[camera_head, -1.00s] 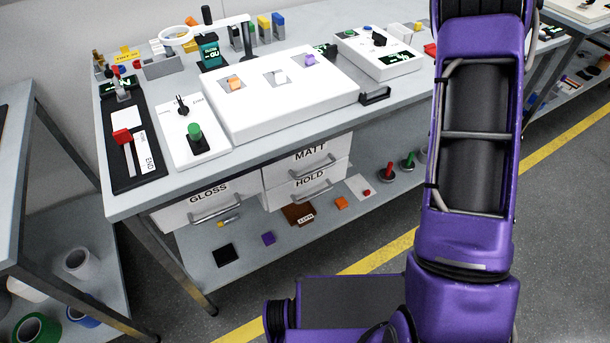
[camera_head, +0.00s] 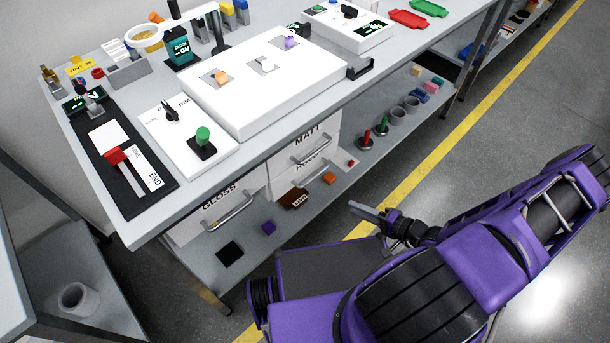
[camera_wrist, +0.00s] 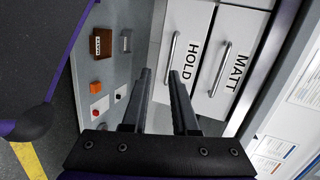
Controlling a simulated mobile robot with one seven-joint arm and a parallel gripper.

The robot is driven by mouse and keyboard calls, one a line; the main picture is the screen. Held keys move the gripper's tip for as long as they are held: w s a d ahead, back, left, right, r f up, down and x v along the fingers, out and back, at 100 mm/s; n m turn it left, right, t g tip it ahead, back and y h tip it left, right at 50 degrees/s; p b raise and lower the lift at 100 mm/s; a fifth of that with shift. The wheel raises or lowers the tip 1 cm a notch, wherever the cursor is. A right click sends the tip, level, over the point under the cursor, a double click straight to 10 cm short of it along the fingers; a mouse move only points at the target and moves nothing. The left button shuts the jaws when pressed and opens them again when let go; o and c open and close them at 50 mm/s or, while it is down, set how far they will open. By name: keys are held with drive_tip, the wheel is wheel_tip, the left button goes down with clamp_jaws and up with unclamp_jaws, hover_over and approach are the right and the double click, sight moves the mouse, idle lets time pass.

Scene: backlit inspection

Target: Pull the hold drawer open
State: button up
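The hold drawer (camera_head: 283,187) is a white front under the MATT drawer (camera_head: 290,157), with a grey bar handle. It looks shut, level with the MATT front. In the wrist view the HOLD front (camera_wrist: 188,22) and its handle (camera_wrist: 172,55) are sideways, just beyond my fingertips. My gripper (camera_wrist: 159,74) is open and empty, its two dark fingers apart. The handle's near end shows between the fingers, closer to the right one; I cannot tell the depth gap. In the head view my gripper (camera_head: 366,212) is in front of the bench, right of the drawer.
The GLOSS drawer (camera_head: 215,207) is to the left. The lower shelf (camera_head: 330,198) holds a brown block (camera_head: 293,199), an orange block (camera_head: 329,178) and pegs. The worktop (camera_head: 230,165) overhangs the drawers. The MATT handle (camera_wrist: 220,69) is close beside the HOLD handle.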

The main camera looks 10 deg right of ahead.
sight(314, 176)
drive_tip(key=w+a+f, duration=0.1)
drive_tip(key=w+a, duration=0.2)
drive_tip(key=w, duration=0.2)
drive_tip(key=w+a+f+m+t+b, duration=0.1)
drive_tip(key=w+a, duration=0.2)
drive_tip(key=w, duration=0.2)
drive_tip(key=w+a+m+t, duration=0.1)
drive_tip(key=w+a, duration=0.3)
drive_tip(key=w, duration=0.1)
drive_tip(key=shift+w+f+h+b, duration=0.1)
drive_tip(key=shift+f+h+b, duration=0.2)
drive_tip(key=shift+f+h, duration=0.1)
clamp_jaws()
idle(0.9)
